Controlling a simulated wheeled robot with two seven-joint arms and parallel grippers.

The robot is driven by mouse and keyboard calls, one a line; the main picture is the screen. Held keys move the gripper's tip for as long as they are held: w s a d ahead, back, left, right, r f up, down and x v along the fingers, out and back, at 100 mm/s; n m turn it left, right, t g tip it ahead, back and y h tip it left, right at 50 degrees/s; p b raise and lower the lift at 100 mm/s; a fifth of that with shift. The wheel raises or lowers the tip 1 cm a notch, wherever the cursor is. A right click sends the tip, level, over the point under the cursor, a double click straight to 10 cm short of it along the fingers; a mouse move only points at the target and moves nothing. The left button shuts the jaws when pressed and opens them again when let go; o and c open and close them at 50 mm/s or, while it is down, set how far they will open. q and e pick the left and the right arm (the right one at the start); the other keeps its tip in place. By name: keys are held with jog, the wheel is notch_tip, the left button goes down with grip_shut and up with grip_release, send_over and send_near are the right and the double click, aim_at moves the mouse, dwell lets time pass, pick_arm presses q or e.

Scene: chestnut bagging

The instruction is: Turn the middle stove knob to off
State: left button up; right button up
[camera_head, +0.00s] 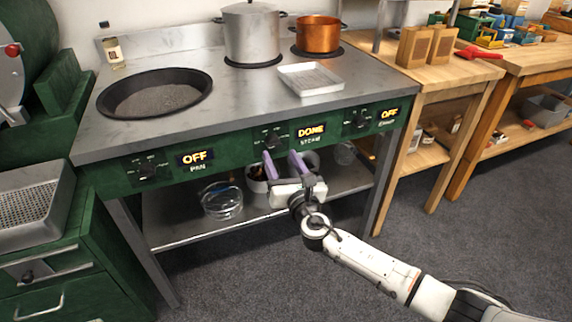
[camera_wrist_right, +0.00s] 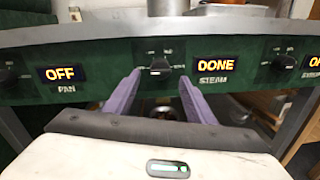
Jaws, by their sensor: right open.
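The middle stove knob (camera_head: 272,139) is a dark knob on the green front panel (camera_head: 235,155), left of a lit display (camera_head: 311,131) reading DONE above the word STEAM. My right gripper (camera_head: 285,164) is in front of the panel with its two purple fingers spread. In the right wrist view the middle knob (camera_wrist_right: 160,66) shows between and just beyond the fingertips (camera_wrist_right: 160,82). The fingers stand to its left and right; I cannot tell whether they touch it. My left gripper is not in view.
The left knob (camera_head: 148,170) is by an OFF display marked PAN, the right knob (camera_head: 360,121) by another OFF display. A black pan (camera_head: 155,95), steel pot (camera_head: 251,35), copper pot (camera_head: 318,35) and tray (camera_head: 310,79) stand on top. Glass bowls (camera_head: 222,203) sit on the shelf below.

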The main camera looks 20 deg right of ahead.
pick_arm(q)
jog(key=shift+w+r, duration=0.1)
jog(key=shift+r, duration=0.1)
pick_arm(e)
jog(key=s, duration=0.5)
jog(key=shift+a, duration=0.1)
pick_arm(q)
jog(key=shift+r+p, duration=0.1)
jog(key=shift+p, duration=0.2)
pick_arm(e)
jog(key=s+a+f+m+g+y+p, duration=0.1)
jog(key=s+a+f+m+g, duration=0.15)
jog(key=s+f+m, duration=0.5)
jog(key=s+a+f+m+g+p, duration=0.1)
jog(key=s+f+m+g+p, duration=0.1)
jog(key=s+f+m+g, duration=0.5)
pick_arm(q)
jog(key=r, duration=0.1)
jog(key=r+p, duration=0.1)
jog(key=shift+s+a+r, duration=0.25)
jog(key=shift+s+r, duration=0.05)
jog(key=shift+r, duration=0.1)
pick_arm(e)
jog(key=s+a+f+m+y, duration=0.1)
jog(key=s+m+y, duration=0.1)
jog(key=s+m, duration=1.5)
jog(key=shift+s+a+f, duration=0.35)
jog(key=shift+s, duration=0.55)
